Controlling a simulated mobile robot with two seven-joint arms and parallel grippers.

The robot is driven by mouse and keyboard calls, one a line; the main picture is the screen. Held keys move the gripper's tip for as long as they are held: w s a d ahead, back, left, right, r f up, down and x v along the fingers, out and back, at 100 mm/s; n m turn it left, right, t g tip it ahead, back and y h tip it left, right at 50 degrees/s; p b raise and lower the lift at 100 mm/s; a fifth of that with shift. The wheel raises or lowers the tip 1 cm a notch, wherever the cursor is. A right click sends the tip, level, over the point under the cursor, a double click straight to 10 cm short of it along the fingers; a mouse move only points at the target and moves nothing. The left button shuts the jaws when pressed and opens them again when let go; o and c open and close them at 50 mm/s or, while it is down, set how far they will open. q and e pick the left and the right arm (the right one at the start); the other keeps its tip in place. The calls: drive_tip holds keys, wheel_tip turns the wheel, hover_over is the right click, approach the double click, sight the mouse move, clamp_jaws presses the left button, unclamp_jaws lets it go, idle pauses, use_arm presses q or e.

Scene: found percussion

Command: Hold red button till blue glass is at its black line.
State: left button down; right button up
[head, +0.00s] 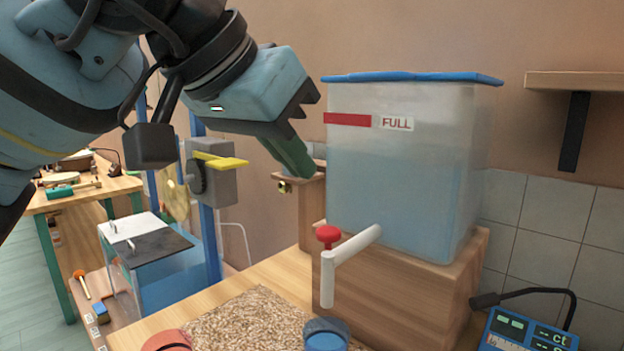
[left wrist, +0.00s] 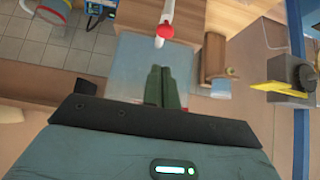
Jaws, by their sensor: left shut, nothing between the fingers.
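The red button (head: 328,235) sits on top of the white tap (head: 355,250) at the front of a clear tank. It also shows in the left wrist view (left wrist: 165,31). My left gripper (head: 304,170) has its green fingers together and empty, above and left of the button, apart from it. The fingers also show in the left wrist view (left wrist: 167,88). The blue glass (head: 327,338) stands below the spout, cut off by the bottom edge. Its black line is not visible. I see no stream at the spout. My right gripper is out of view.
The tank (head: 400,180) with a blue lid (head: 412,77) and a FULL label stands on a wooden block (head: 395,307). Grains (head: 245,322) lie left of the glass. A blue device (head: 527,332) is at lower right, and a wooden shelf (head: 575,82) is on the wall.

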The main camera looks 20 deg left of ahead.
use_arm(q)
drive_tip(key=v, duration=0.3)
drive_tip(key=shift+s+a+r, duration=0.1)
drive_tip(key=shift+r, duration=0.15)
idle(0.4)
